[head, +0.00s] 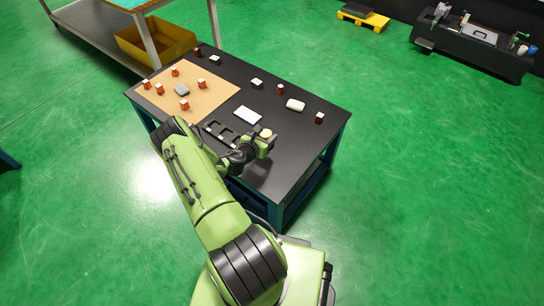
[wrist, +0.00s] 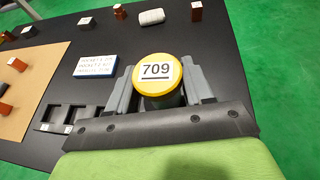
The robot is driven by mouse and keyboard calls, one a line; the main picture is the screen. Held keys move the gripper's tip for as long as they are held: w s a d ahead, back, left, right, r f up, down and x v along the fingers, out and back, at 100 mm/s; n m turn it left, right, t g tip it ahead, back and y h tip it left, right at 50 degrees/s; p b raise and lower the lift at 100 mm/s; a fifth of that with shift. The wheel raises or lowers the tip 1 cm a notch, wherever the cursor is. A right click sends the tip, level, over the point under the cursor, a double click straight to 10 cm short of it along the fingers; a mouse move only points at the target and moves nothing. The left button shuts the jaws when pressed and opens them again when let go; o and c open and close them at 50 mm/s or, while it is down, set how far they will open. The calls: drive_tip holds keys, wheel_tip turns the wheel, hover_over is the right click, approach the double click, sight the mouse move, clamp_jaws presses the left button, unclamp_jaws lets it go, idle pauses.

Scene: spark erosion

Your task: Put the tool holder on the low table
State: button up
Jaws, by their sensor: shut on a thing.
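The tool holder (wrist: 158,72) has a round yellow top with a white label reading 709 and a dark body below. My gripper (wrist: 160,90) is shut on it, with one grey finger on each side. In the head view, my gripper (head: 258,145) and the yellow top of the tool holder (head: 266,133) show over the near part of a dark-topped table (head: 308,150) with blue legs. The underside of the tool holder is hidden, so I cannot tell whether it touches the table. I cannot tell whether this is the low table.
A black slotted rack (head: 221,133) lies left of my gripper. A white-and-blue sign (head: 247,114) and a whitish rounded block (head: 295,105) lie beyond. A brown board (head: 215,95) carries several red-brown blocks. The table's right front is bare. A shelf unit (head: 95,35) stands at upper left.

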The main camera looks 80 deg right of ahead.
wheel_tip(320, 180, down, 7)
drive_tip(key=shift+r+b, duration=0.1)
drive_tip(key=shift+b, duration=0.95)
drive_tip(key=shift+r, duration=0.15)
drive_tip(key=o, duration=1.4)
drive_tip(key=shift+w+a+r+p, duration=0.15)
drive_tip(key=shift+a+p, duration=0.1)
drive_tip(key=shift+p, duration=0.05)
drive_tip(key=p+v, duration=0.3)
drive_tip(key=v, duration=0.8)
drive_tip(key=shift+a, duration=0.25)
